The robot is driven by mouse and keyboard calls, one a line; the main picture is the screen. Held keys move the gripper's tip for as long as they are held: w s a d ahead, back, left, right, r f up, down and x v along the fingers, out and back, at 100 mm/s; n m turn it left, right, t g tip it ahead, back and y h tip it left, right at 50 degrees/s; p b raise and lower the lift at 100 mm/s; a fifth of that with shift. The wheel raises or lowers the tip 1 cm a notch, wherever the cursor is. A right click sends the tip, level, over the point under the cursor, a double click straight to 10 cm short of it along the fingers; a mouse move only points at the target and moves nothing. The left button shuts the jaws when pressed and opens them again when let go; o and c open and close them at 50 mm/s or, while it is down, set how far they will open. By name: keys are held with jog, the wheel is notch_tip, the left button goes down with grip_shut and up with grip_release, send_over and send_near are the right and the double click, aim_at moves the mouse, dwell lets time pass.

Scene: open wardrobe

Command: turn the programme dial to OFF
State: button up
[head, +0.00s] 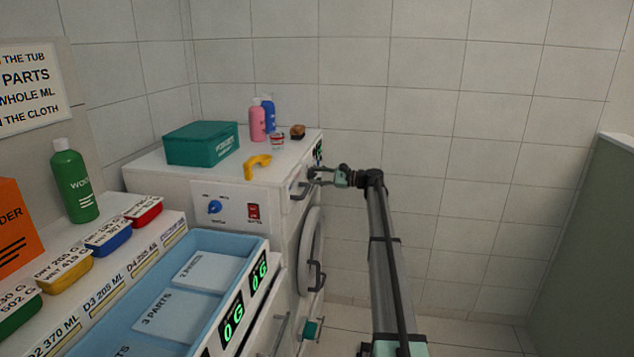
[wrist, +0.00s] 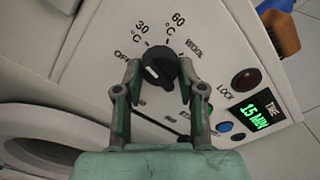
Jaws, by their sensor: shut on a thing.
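The programme dial (wrist: 159,68) is a round black knob on the white front panel (wrist: 95,55). Around it are the labels OFF at its left, 30 °C and 60 °C above, and WOOL at its right. A pale mark shows on the dial's left part; I cannot tell exactly which label it points to. My gripper (wrist: 159,76) has one finger on each side of the dial and is shut on it. In the head view my gripper (head: 314,174) reaches the machine's front from the right; the dial cannot be made out there.
A green display (wrist: 255,112) reads TIME 15 MIN, beside a dark red LOCK lamp (wrist: 246,79) and a blue button (wrist: 225,126). The round door (wrist: 35,145) is below the panel. Bottles (head: 258,120) and a teal box (head: 202,143) stand on top. Space right of my arm is clear.

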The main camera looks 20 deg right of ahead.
jog(key=shift+n+b, duration=3.1)
jog(key=shift+n, duration=1.2)
jog(key=shift+r, duration=0.1)
jog(key=o, duration=1.1)
jog(key=shift+w+a, duration=0.1)
jog(key=shift+o, duration=0.2)
jog(key=v, duration=1.2)
